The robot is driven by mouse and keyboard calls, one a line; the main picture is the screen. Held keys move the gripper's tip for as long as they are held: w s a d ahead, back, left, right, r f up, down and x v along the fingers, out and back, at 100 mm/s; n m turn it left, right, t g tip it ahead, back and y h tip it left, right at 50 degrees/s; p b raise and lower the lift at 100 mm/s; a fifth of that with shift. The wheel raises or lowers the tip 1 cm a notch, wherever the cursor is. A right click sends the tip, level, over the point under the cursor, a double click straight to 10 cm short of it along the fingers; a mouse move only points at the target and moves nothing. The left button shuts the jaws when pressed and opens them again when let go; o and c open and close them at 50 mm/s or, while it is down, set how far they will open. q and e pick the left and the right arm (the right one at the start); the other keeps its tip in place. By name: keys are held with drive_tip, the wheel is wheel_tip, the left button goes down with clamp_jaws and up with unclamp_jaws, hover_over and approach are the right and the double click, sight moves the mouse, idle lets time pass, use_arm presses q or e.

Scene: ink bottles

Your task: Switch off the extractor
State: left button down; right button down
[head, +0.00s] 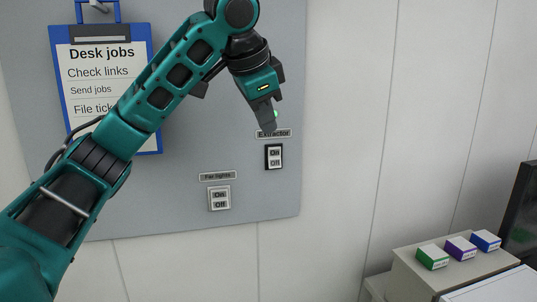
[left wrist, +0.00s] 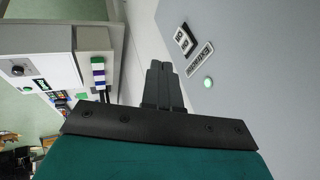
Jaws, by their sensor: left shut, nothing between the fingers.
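The extractor switch (head: 274,157) is a black-framed rocker marked On and Off on the grey wall panel. Its label (head: 273,134) reads Extractor, and a lit green lamp (head: 276,114) shows above that. The switch (left wrist: 184,40) and the lit lamp (left wrist: 208,83) also show in the left wrist view. I cannot tell which half of the rocker is pressed in. My left gripper (head: 268,124) is shut and empty, its fingertips just above the switch in the picture and partly over the label. The closed fingers (left wrist: 160,75) appear apart from the switch. My right gripper is out of view.
A second switch (head: 219,198), white-framed with On and Off, sits lower left on the panel (head: 150,205). A blue clipboard (head: 142,30) hangs at upper left. Green (head: 432,257), purple (head: 460,248) and blue (head: 486,241) boxes stand on a cabinet at lower right.

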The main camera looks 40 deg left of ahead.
sight(272, 155)
use_arm(q)
drive_tip(key=shift+f, duration=0.1)
drive_tip(key=x, duration=0.4)
drive_tip(key=a+x, duration=0.1)
drive_tip(key=x, duration=0.2)
drive_tip(key=a+x, duration=0.1)
drive_tip(key=x, duration=0.3)
drive_tip(key=shift+w, duration=0.55)
drive_tip(key=shift+w+a+f, duration=0.15)
drive_tip(key=shift+w+a, duration=0.2)
drive_tip(key=shift+a, duration=0.05)
